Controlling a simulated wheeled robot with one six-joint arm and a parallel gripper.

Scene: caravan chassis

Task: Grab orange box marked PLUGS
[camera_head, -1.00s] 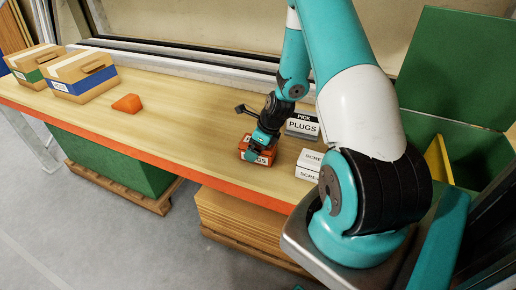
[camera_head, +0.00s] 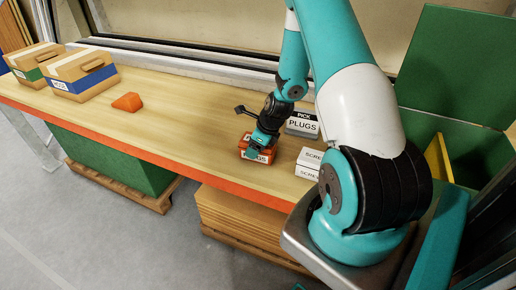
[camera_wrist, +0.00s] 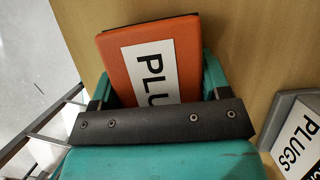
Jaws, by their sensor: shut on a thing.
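The orange box marked PLUGS (camera_head: 246,152) is on the wooden workbench near its front edge. In the wrist view the orange box (camera_wrist: 118,68) shows its white label, partly hidden by the black bar of my gripper. My gripper (camera_head: 258,146) is shut on the orange box, with one teal finger on each side of it in the wrist view (camera_wrist: 158,85). In the head view I cannot tell whether the box touches the bench.
A grey box or sign with a PLUGS label (camera_head: 302,125) stands just right of my gripper. White boxes marked SCREWS (camera_head: 308,164) are stacked nearer the front. An orange wedge (camera_head: 127,102) and cardboard boxes (camera_head: 82,77) are to the left. The bench (camera_head: 185,118) between is clear.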

